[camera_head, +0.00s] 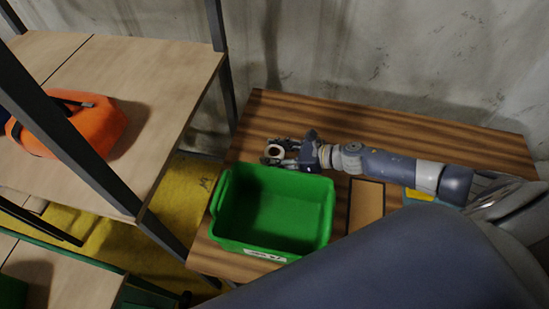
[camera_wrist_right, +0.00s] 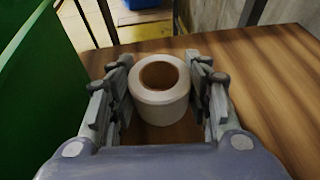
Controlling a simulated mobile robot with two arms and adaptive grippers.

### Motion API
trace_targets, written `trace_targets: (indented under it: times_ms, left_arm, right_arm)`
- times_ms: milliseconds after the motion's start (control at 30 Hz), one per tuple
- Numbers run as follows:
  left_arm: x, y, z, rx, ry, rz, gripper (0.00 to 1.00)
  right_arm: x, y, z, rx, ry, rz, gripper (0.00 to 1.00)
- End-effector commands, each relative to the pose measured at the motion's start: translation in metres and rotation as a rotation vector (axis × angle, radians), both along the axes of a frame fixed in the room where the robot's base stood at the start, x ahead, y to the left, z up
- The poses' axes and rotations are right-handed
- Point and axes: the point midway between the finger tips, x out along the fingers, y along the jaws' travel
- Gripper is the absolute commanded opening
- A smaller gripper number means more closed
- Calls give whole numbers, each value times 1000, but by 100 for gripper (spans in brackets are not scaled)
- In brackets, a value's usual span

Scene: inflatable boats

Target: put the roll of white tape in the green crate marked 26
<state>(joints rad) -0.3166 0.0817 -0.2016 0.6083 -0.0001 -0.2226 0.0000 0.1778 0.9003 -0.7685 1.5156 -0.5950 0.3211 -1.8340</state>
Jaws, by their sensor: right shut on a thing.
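The roll of white tape (camera_wrist_right: 160,108) is upright between the fingers of my right gripper (camera_wrist_right: 163,95), which is shut on it. In the head view the roll (camera_head: 274,151) shows at the tip of my right gripper (camera_head: 278,152), just behind the far rim of the green crate. The green crate (camera_head: 290,247) stands on the striped wooden table and looks empty inside. It has a white label on its front, too small to read surely. The crate's green wall (camera_wrist_right: 28,75) also rises at the left of the wrist view. My left gripper is not in view.
A brown flat board or box (camera_head: 366,205) lies right of the crate, with a yellow and blue thing (camera_head: 418,196) beyond it. A wooden shelf (camera_head: 150,75) with an orange bag (camera_head: 85,125) stands at the left. The striped table (camera_head: 440,133) is clear along the wall.

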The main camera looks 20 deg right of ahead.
Motion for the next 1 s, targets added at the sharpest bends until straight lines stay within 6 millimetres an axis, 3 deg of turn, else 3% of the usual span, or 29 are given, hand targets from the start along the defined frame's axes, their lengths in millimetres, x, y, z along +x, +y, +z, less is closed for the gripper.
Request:
trace_targets:
  times_ms: [133, 300, 600, 633, 700, 1000]
  left_arm:
    - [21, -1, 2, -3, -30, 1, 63]
    - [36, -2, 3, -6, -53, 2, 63]
    - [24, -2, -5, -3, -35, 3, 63]
    - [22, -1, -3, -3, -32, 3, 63]
    - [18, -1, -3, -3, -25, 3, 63]
    - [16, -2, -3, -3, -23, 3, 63]
  right_arm:
    - [1, 0, -16, 3, 0, -2, 21]
    - [1, 0, -19, 1, -2, 0, 21]
    - [1, 0, -25, 1, -2, 0, 21]
    - [1, 0, -24, 0, -1, 0, 50]
    - [1, 0, -23, 1, -1, 0, 65]
    - [1, 0, -23, 1, -1, 0, 65]
